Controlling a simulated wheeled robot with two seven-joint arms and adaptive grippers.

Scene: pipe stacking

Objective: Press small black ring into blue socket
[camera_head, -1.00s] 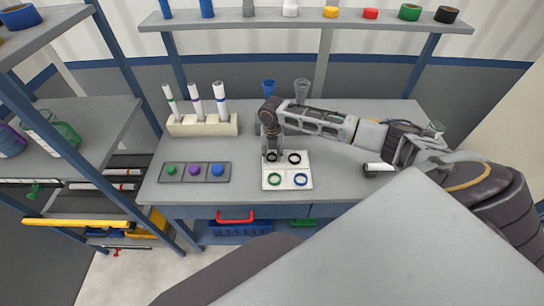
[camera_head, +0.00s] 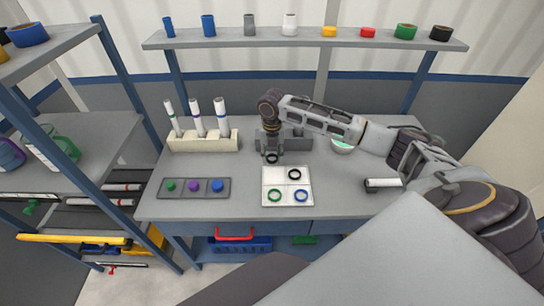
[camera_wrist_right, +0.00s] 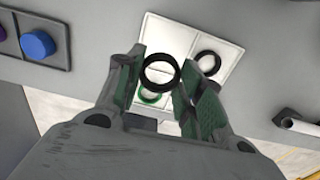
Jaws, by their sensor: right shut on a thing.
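The small black ring (camera_head: 272,158) is held between the fingers of my right gripper (camera_head: 270,150), above the back edge of the white tray (camera_head: 284,187). In the right wrist view the ring (camera_wrist_right: 148,66) shows between the green-padded fingers of the gripper (camera_wrist_right: 167,78). The blue socket (camera_head: 217,186) appears as a round blue piece at the right end of a dark strip. It is left of the tray and apart from the ring, and also shows at the left of the right wrist view (camera_wrist_right: 37,45). My left gripper is not in view.
The tray also holds another black ring (camera_head: 294,174), a green ring (camera_head: 274,195) and a blue ring (camera_head: 301,195). Green (camera_head: 170,186) and purple (camera_head: 194,186) pieces sit beside the blue one. A tube rack (camera_head: 204,145) stands behind. The tabletop between strip and tray is clear.

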